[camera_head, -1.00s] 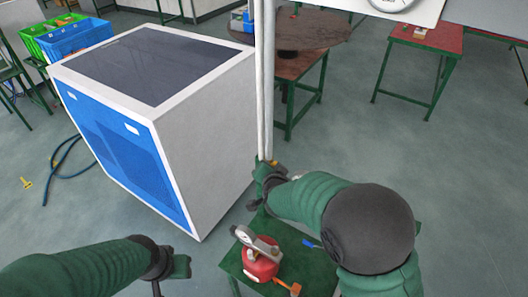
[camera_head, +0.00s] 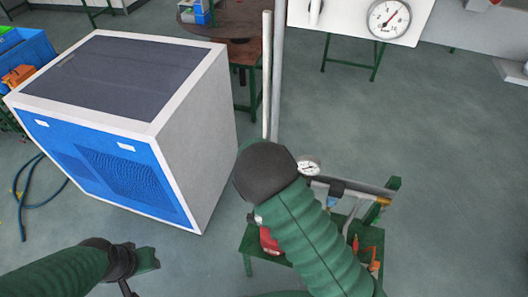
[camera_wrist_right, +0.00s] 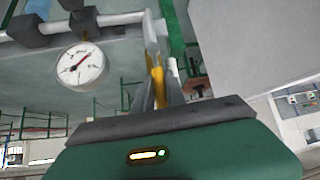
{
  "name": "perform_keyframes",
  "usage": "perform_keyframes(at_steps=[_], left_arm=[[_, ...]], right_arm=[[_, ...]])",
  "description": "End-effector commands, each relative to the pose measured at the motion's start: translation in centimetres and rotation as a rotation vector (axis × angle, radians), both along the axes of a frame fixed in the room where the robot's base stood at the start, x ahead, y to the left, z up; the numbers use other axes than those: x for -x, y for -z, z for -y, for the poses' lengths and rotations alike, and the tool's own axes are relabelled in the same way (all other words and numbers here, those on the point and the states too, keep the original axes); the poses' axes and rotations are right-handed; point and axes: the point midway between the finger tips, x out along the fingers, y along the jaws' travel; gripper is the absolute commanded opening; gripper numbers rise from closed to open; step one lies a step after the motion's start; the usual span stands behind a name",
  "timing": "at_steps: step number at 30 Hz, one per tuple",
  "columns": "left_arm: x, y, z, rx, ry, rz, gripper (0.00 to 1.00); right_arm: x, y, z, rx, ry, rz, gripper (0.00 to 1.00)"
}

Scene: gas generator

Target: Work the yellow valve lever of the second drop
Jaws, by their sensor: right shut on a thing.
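In the right wrist view, my right gripper (camera_wrist_right: 160,95) is shut on a yellow lever (camera_wrist_right: 157,72) that stands upright between its fingers. A grey pipe (camera_wrist_right: 115,19) runs behind and above the fingertips. A round white gauge (camera_wrist_right: 83,66) hangs under the pipe, left of the fingers. In the head view, the gauge (camera_head: 308,166) and pipe (camera_head: 365,186) show right of my arm's dark joint. I cannot make out the right gripper there. I cannot tell which drop the held lever belongs to. My left gripper (camera_head: 148,258) is at lower left, away from the pipe; its jaws are unclear.
A blue and white cabinet (camera_head: 185,125) stands left of the pipework. Two upright pipes (camera_head: 272,75) rise behind my right arm. A low green table (camera_head: 252,238) with a red object (camera_head: 269,240) is partly hidden by that arm. Floor at the right is clear.

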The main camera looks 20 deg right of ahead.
Motion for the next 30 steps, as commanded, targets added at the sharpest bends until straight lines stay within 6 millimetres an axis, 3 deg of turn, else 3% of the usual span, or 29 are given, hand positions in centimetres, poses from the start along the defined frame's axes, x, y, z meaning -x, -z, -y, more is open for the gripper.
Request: perform_keyframes(at_steps=[1,11,12,17,26,30], left_arm=[[0.0,-0.2,0.0,0.000,0.000,0.000,0.38],[0.0,-0.1,0.0,0.000,0.000,0.000,0.38],[0.0,-0.1,0.0,0.000,0.000,0.000,0.38],[0.0,-0.1,0.0,0.000,0.000,0.000,0.38],[0.0,-0.3,0.0,0.000,-0.001,0.000,0.38],[0.0,-2.0,0.0,0.000,-0.001,0.000,0.38]], right_arm=[[-0.6,-0.8,0.1,0.009,-0.003,0.019,0.00],[-0.7,-0.8,0.0,0.011,-0.007,0.018,0.00],[-0.7,-0.8,-0.1,0.011,-0.006,0.018,0.17],[-0.5,-0.5,-0.1,0.009,-0.005,0.012,0.38],[-0.2,-0.5,-0.1,0.008,-0.004,0.006,0.38],[0.8,-2.2,-0.6,0.007,-0.004,0.005,0.38]])
